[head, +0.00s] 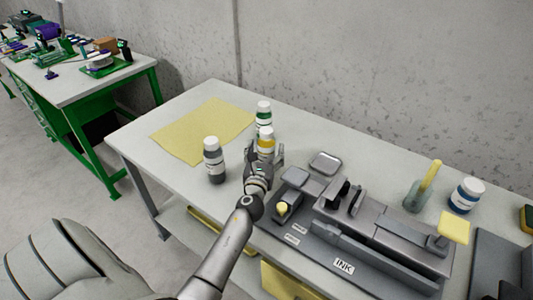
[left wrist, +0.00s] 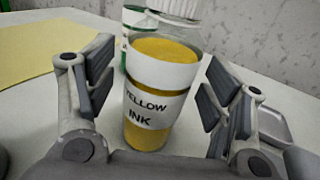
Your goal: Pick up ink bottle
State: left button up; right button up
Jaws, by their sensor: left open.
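A yellow ink bottle (head: 266,141) with a white cap stands upright on the table. In the left wrist view the yellow ink bottle (left wrist: 158,95) stands between the fingers, its label reading "YELLOW INK". My left gripper (head: 264,158) is open, with a finger on each side of the bottle and gaps visible in the left wrist view (left wrist: 155,95). A green-labelled bottle (head: 263,113) stands right behind it and is partly hidden. A dark ink bottle (head: 214,162) stands to the left. A blue-labelled bottle (head: 466,196) stands at the right. My right gripper is not in view.
A grey machine marked INK (head: 352,238) fills the table's right half, close to my left gripper. A small metal tray (head: 325,163) lies behind it. A yellow sheet (head: 203,128) lies flat at the back left. A cup with a yellow-handled tool (head: 417,196) stands at the right.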

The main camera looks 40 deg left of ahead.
pick_arm(q)
jog(key=shift+w+a+f, duration=0.1)
jog(key=shift+w+a, duration=0.15)
jog(key=shift+w, duration=0.25)
jog(key=shift+w+a, duration=0.1)
jog(key=shift+w, duration=0.1)
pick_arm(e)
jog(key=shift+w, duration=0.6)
pick_arm(q)
jog(key=shift+c, duration=0.3)
jog(key=c, duration=1.2)
jog(key=shift+c, duration=0.8)
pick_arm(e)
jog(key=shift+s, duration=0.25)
